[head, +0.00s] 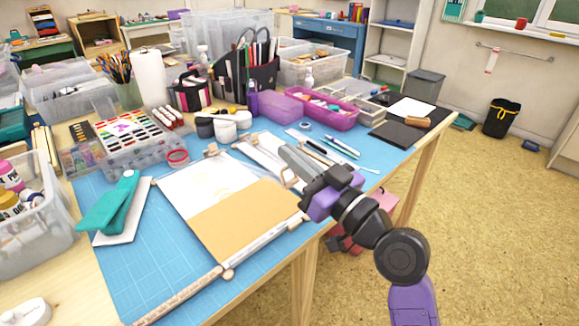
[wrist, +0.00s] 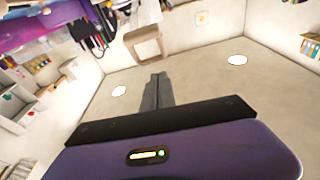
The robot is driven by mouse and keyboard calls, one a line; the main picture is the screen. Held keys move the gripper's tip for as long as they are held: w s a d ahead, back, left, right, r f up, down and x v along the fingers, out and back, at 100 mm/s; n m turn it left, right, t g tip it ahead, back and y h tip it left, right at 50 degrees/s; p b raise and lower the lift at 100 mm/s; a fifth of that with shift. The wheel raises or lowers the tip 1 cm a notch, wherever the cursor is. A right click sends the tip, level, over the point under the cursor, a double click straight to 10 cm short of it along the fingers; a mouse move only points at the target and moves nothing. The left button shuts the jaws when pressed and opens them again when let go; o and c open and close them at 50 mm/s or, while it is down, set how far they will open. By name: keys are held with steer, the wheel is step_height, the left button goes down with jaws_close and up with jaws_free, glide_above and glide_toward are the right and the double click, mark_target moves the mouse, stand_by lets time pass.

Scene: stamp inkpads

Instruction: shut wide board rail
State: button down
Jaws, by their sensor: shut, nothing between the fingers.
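In the head view, a wide board (head: 237,230) lies on the blue mat, with a white sheet (head: 198,181) over its far part and bare tan surface at the near part. A pale rail (head: 262,243) with wooden end pieces runs along its near right edge; whether it is raised or down is hard to tell. A narrower board (head: 262,155) with a pale strip lies behind it. My gripper (head: 287,152) is above the mat between the boards' right sides, shut and empty. The wrist view shows the closed fingers (wrist: 157,80), with neither board recognisable there.
A wooden ruler (head: 180,296) lies near the front edge. A teal stapler-like tool (head: 110,204) lies left of the wide board. Blue mat (head: 125,262) is clear at front left.

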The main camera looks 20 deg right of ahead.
mark_target(292, 185)
steer(key=f+b, duration=0.2)
steer(key=b, duration=0.2)
steer(key=s+f+t+b, duration=0.1)
steer(key=f+b, duration=0.2)
steer(key=b, duration=0.1)
steer(key=s+d+f+t+b, duration=0.1)
steer(key=f+b, duration=0.2)
steer(key=b, duration=0.1)
steer(key=shift+s+f+y+b, duration=0.15)
steer(key=shift+s+y+b, duration=0.15)
steer(key=shift+b, duration=0.1)
steer(key=f+b, duration=0.1)
steer(key=b, duration=0.1)
steer(key=f+b, duration=0.3)
steer(key=shift+s+b, duration=0.3)
steer(key=shift+s, duration=0.05)
steer(key=shift+f, duration=0.1)
steer(key=shift+s+d, duration=0.1)
